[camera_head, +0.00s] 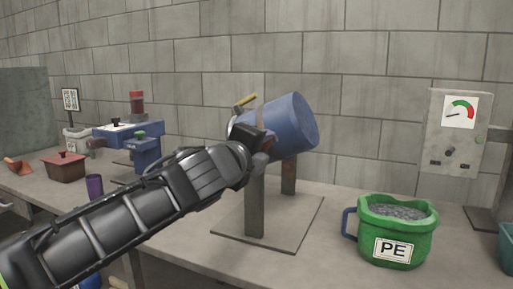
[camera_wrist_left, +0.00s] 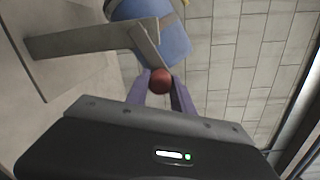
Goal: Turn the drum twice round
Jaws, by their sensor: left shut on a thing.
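The blue drum (camera_head: 290,122) is tilted on a stand with two posts, standing on a flat base plate (camera_head: 290,225). It also shows at the top of the left wrist view (camera_wrist_left: 165,35). My left gripper (camera_head: 264,145) is at the near side of the drum, in front of the near post. In the left wrist view its fingers (camera_wrist_left: 162,92) are shut on a round red-brown knob (camera_wrist_left: 160,80) beside the drum and post. Whatever joins the knob to the drum is mostly hidden by my gripper. My right gripper is not in view.
A green bucket (camera_head: 398,252) labelled PE, full of grey granules, stands at right. A grey gauge box (camera_head: 455,130) is on the wall. A blue machine (camera_head: 140,140), a red-brown box (camera_head: 64,167) and a purple cup (camera_head: 94,186) stand at left. Bench between stand and bucket is clear.

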